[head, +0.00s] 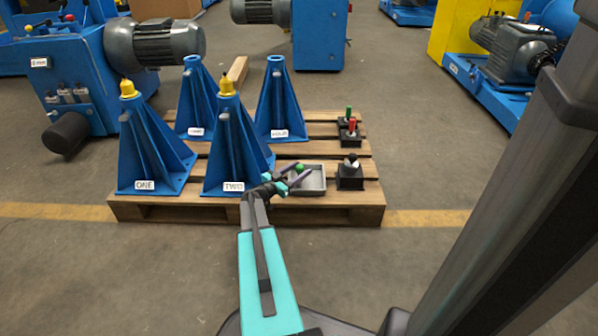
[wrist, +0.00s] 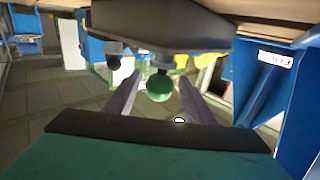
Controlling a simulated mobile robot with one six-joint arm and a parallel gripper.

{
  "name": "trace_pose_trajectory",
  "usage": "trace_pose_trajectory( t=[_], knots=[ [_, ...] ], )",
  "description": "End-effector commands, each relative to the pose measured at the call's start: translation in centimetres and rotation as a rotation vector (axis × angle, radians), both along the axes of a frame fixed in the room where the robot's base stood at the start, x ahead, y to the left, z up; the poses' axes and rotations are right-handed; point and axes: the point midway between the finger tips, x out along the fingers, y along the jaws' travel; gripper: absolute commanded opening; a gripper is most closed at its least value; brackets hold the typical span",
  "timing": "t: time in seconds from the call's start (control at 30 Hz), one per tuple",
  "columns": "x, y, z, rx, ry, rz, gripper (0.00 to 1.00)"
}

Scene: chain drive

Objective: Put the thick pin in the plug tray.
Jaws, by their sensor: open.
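The plug tray (head: 319,190) is a shallow grey box at the pallet's front; its dark side (wrist: 165,25) fills the top of the upside-down wrist view. A green round knob (head: 299,168) shows at the tray, its head above the rim. It also appears between my fingers in the wrist view (wrist: 159,87). I cannot tell whether it is the thick pin; its lower part is hidden. My gripper (head: 297,178) is open at the tray's left side, with a finger on each side of the knob and gaps visible.
Blue stands ONE (head: 150,150) and TWO (head: 232,150) have yellow tops; two more stand behind. Right of the tray is a black block with a black knob (head: 351,159). Behind it are a red pin (head: 352,126) and a green pin (head: 349,112). The front floor is clear.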

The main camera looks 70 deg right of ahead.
Motion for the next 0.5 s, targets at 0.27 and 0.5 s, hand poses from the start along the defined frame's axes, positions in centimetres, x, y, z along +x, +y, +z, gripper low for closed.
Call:
trace_pose_trajectory(
  t=[0.27,0.5],
  knots=[
    [0.2,0.5,0.4,0.000,0.000,0.001,0.49],
    [1.5,3.6,0.5,0.001,0.001,0.001,0.49]
  ],
)
